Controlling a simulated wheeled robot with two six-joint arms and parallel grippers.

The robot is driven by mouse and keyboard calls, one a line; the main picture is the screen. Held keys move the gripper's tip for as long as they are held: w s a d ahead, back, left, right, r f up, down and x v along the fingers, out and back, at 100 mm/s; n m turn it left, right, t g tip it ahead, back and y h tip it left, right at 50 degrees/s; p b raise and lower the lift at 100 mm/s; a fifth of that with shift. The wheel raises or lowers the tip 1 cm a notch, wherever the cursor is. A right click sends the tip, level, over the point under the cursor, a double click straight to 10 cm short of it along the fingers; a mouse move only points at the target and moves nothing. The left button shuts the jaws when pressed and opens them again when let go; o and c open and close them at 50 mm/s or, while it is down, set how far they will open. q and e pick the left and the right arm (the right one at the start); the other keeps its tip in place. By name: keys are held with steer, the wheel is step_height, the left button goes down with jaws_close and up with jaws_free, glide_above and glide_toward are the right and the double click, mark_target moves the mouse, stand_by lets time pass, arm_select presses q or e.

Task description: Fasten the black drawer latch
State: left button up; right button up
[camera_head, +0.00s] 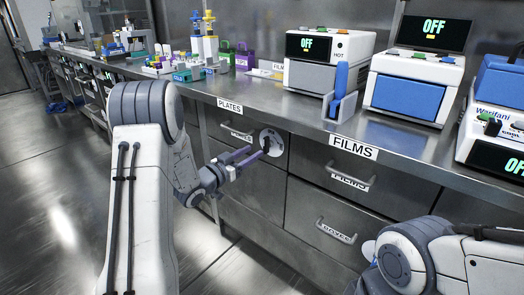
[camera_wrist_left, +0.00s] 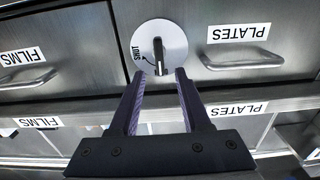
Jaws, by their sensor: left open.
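The black drawer latch (camera_wrist_left: 158,57) is a short lever on a round white disc (camera_wrist_left: 174,38) between the PLATES and FILMS drawer fronts. In the left wrist view, which is upside down, the lever stands roughly vertical and the word SHUT is at the disc's left edge. The disc also shows in the head view (camera_head: 276,143), partly covered by my gripper. My left gripper (camera_head: 254,154) is open, its purple fingers pointing at the latch. In the wrist view the fingertips (camera_wrist_left: 160,73) lie either side of the lever's lower end; contact cannot be told. My right gripper is out of view.
The PLATES drawer (camera_head: 233,147) and FILMS drawer (camera_head: 318,195) look closed. The steel counter (camera_head: 285,112) overhangs them and carries several instruments and a blue item in a rack (camera_head: 341,92). My right arm is at the lower right. Floor at left is clear.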

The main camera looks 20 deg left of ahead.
mark_target(264, 145)
arm_select(q)
steer(key=b+x, duration=0.1)
steer(key=x, duration=0.5)
jaws_close()
